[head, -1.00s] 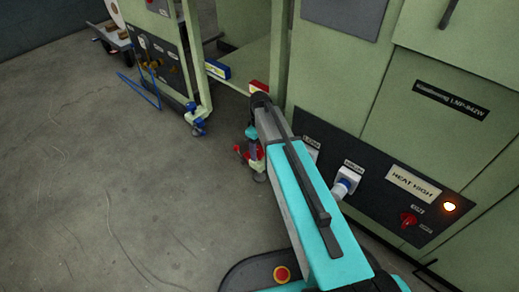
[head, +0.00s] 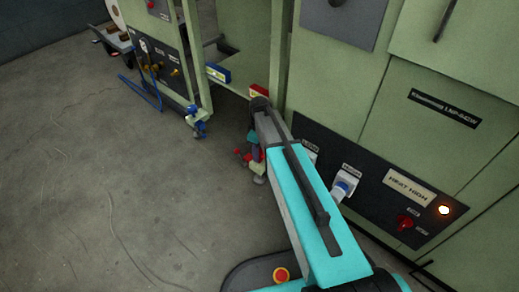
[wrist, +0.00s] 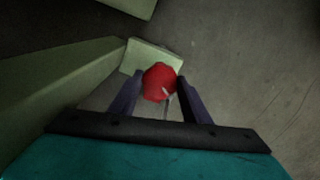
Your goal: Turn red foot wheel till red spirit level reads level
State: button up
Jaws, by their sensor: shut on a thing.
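The red foot wheel (wrist: 159,82) sits between the two fingers of my gripper (wrist: 160,90) in the wrist view, and the fingers are shut on it. In the head view the red wheel (head: 241,155) shows only in part behind my arm, low by the machine's leg. The red spirit level (head: 259,89) rests on the frame rail just above my arm's elbow. It is partly hidden by the arm, and its bubble is too small to read.
A blue spirit level (head: 217,73) lies on the rail to the left, above a blue foot wheel (head: 196,121). The green cabinet with a black control panel (head: 390,190) stands close on the right. Grey floor (head: 110,190) lies clear on the left.

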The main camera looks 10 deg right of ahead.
dwell(0.3)
jog(key=o, duration=1)
jog(key=shift+r, duration=0.15)
notch_tip(320, 180, up, 14)
jog(key=p, duration=0.5)
jog(key=shift+f+p, duration=0.25)
jog(key=shift+p, duration=0.15)
